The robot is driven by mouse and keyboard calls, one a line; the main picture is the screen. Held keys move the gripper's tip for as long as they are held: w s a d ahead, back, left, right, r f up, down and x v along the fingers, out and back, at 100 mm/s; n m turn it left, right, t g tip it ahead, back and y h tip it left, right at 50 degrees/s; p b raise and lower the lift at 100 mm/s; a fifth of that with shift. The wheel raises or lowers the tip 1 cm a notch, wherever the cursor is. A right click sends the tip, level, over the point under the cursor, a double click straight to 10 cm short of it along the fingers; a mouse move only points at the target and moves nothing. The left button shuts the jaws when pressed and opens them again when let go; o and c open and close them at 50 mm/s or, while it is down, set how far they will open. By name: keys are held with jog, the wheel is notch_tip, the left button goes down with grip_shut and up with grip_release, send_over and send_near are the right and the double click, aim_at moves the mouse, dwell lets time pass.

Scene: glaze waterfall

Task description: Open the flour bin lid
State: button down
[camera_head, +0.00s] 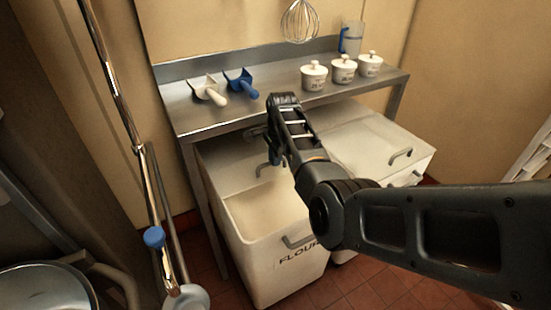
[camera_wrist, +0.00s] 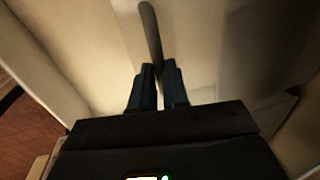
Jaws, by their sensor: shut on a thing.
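The flour bin (camera_head: 265,268) is a white bin marked FLOUR, under the left part of the steel table. Its front opening is uncovered in the head view and shows a pale beige inside (camera_head: 262,212). Its white lid (camera_head: 228,152) lies behind that opening, partly under the table. My gripper (camera_head: 272,158) is at the lid's grey bar handle (camera_head: 260,170). In the wrist view, the two dark fingers (camera_wrist: 159,88) are shut on the handle (camera_wrist: 150,35), and a pale surface lies around it. My gripper partly hides the lid's right side.
A second white bin (camera_head: 375,145) with its lid down stands to the right. The steel table (camera_head: 285,92) above the bins holds two scoops (camera_head: 225,88), three lidded jars (camera_head: 343,70) and a jug (camera_head: 352,38). A metal pole (camera_head: 125,110) stands at left.

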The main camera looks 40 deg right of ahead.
jog(key=c, duration=1.1)
grip_release()
jog(key=shift+s+a+r, duration=0.1)
jog(key=shift+s+r, duration=0.15)
jog(key=shift+r, duration=1.05)
jog(key=shift+s+a+r, duration=0.1)
jog(key=shift+s+r, duration=0.2)
jog(key=shift+r, duration=0.95)
jog(key=shift+s+a+r, duration=0.1)
jog(key=shift+s+r, duration=0.15)
jog(key=shift+r, duration=1.05)
jog(key=shift+d, duration=0.1)
jog(key=shift+c, duration=0.5)
